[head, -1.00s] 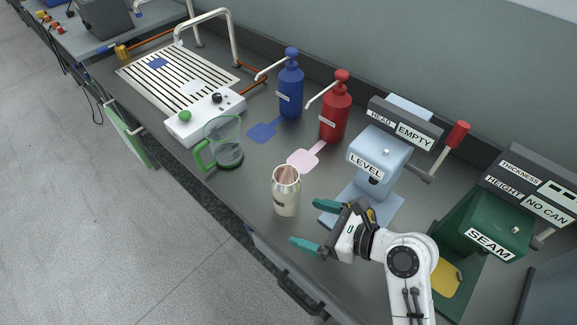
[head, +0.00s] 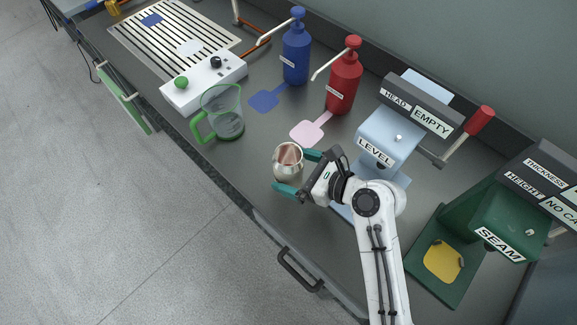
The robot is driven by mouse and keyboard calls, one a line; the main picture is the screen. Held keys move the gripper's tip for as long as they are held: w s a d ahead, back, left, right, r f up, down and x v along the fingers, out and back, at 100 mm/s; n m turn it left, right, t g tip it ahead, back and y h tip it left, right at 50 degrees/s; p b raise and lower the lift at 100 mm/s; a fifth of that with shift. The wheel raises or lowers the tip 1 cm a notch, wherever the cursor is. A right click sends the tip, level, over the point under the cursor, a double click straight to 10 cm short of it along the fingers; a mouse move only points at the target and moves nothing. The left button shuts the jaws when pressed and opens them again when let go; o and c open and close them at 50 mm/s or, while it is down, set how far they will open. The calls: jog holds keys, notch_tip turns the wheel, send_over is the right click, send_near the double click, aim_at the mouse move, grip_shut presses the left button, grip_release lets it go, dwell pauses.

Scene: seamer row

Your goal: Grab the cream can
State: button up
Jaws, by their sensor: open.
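The cream can (head: 287,163) stands upright and open-topped on the dark counter, near its front edge, in the head view. Its inside looks coppery and empty. My gripper (head: 296,172) is open, with its teal fingers reaching left toward the can. I cannot tell whether either finger touches the can.
A green-handled clear jug (head: 222,115) stands left of the can. Blue (head: 297,48) and red (head: 343,80) pump bottles stand behind. The light-blue LEVEL machine (head: 387,140) is close to the right, and the green SEAM machine (head: 497,225) farther right.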

jog(key=shift+x, duration=0.95)
jog(key=c, duration=1.1)
jog(key=shift+r, duration=0.1)
